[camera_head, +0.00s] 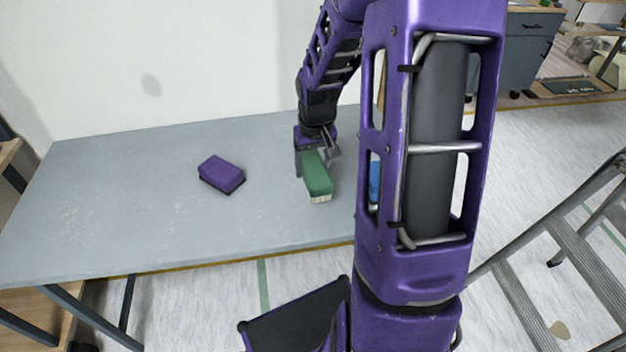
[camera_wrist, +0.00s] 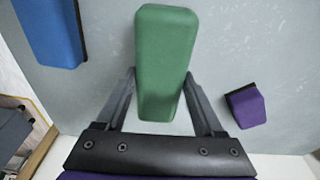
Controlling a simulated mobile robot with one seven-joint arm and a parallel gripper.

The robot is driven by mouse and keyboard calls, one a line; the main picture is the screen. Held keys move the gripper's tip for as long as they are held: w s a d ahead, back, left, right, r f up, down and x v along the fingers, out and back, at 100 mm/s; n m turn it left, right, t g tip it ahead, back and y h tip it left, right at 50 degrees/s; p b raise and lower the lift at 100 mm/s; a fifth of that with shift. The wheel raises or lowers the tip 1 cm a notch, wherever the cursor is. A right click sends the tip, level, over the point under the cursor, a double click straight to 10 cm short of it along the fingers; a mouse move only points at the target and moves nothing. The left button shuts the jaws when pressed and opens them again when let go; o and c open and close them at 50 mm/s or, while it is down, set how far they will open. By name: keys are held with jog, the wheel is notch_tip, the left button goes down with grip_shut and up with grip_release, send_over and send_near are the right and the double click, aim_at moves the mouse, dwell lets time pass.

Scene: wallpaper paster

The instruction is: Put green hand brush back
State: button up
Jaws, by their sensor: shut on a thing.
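The green hand brush (camera_head: 317,177) is at the right part of the grey table, with its pale bristles facing down. It also shows in the wrist view (camera_wrist: 166,60), between the two fingers. I cannot tell whether the bristles touch the table.
A purple brush (camera_head: 222,173) lies on the grey table (camera_head: 130,205), left of the green one. A blue brush (camera_head: 375,182) is partly hidden behind my arm. The table's left part is clear. A metal stepladder (camera_head: 560,240) stands at the right.

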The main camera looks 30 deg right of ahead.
jog(key=shift+f, duration=2)
jog(key=shift+f+b, duration=0.15)
jog(key=shift+b, duration=0.2)
jog(key=shift+f, duration=0.15)
jog(key=o, duration=1.4)
